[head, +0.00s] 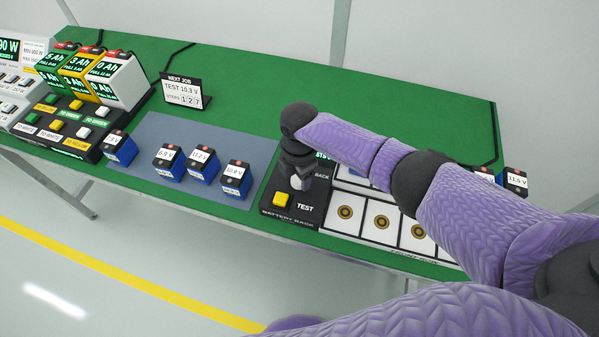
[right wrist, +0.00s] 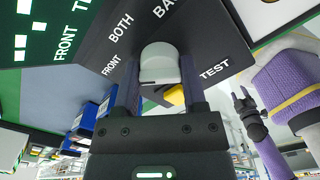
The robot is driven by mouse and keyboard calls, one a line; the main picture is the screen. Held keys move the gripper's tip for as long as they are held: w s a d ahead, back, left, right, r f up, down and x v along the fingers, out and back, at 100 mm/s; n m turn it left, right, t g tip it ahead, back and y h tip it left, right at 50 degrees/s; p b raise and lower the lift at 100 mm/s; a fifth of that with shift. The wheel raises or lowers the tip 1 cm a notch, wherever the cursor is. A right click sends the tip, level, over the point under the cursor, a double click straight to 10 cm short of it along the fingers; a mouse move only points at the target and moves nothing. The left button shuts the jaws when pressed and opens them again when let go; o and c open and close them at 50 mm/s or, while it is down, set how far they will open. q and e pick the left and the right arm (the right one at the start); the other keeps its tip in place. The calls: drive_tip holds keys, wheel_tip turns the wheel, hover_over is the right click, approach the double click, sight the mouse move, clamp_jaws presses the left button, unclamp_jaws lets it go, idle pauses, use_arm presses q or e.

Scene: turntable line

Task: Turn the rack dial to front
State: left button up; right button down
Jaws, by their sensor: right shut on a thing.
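The rack dial is a pale grey knob (right wrist: 160,62) on the dark battery rack panel (head: 283,213). In the right wrist view the words FRONT, BOTH and BACK are printed around it. My right gripper (head: 298,182) points down over the panel, its two fingers shut on the dial, one on each side. In the head view the gripper mostly hides the dial. I cannot tell which word the dial points at. My left gripper (right wrist: 246,100) shows small at the right of the right wrist view, fingers apart and empty, away from the panel.
A yellow TEST button (head: 282,199) sits close in front of the dial. Rack slots with round contacts (head: 381,222) lie right of it. Several blue batteries (head: 237,180) stand on a grey mat (head: 220,146) to the left. A job sign (head: 183,92) stands behind. The green table behind is clear.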

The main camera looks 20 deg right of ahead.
drive_tip(key=shift+c, duration=0.7)
unclamp_jaws()
wheel_tip(320, 180, up, 10)
drive_tip(key=p, duration=0.4)
drive_tip(key=shift+a+f, duration=0.1)
